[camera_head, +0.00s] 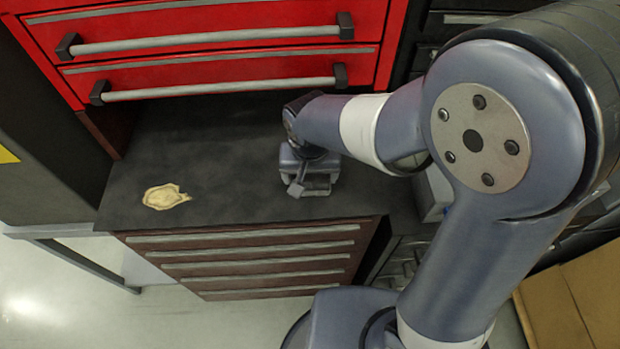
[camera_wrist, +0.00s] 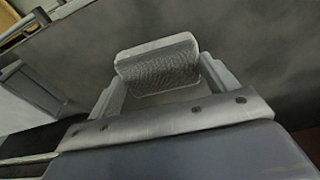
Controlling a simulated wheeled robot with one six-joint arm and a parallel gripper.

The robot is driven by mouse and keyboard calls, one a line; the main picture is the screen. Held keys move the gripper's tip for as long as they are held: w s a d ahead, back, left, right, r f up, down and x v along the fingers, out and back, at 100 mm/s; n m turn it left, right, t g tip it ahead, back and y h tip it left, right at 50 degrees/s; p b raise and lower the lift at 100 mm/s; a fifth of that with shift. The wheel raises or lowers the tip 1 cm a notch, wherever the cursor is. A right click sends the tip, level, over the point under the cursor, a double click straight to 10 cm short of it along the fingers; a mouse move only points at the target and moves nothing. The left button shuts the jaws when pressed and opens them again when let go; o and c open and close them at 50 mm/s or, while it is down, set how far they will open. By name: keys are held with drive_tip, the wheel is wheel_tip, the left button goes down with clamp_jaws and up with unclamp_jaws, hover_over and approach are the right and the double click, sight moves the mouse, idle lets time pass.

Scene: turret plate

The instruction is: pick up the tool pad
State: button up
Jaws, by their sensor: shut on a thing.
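The tool pad (camera_wrist: 158,66) is a small grey block with a pale top edge and a dark, finely textured face. In the wrist view it sits between the two fingers of my gripper (camera_wrist: 163,78), which is shut on it. In the head view my gripper (camera_head: 312,186) is low over the right part of the dark worktop, fingers toward the front edge. The pad is hard to tell apart from the grey fingers there. I cannot tell whether it touches the worktop.
A yellowish, crumpled flat thing (camera_head: 165,196) lies on the left of the dark worktop (camera_head: 225,170). Red drawers (camera_head: 220,50) with grey bar handles rise behind it. Brown drawers (camera_head: 255,260) are below the front edge. The worktop between the yellowish thing and my gripper is clear.

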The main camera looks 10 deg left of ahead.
sight(310, 178)
wheel_tip(310, 178, up, 10)
drive_tip(key=shift+b, duration=0.3)
drive_tip(key=o, duration=0.5)
drive_tip(key=shift+c, duration=0.2)
drive_tip(key=c, duration=0.4)
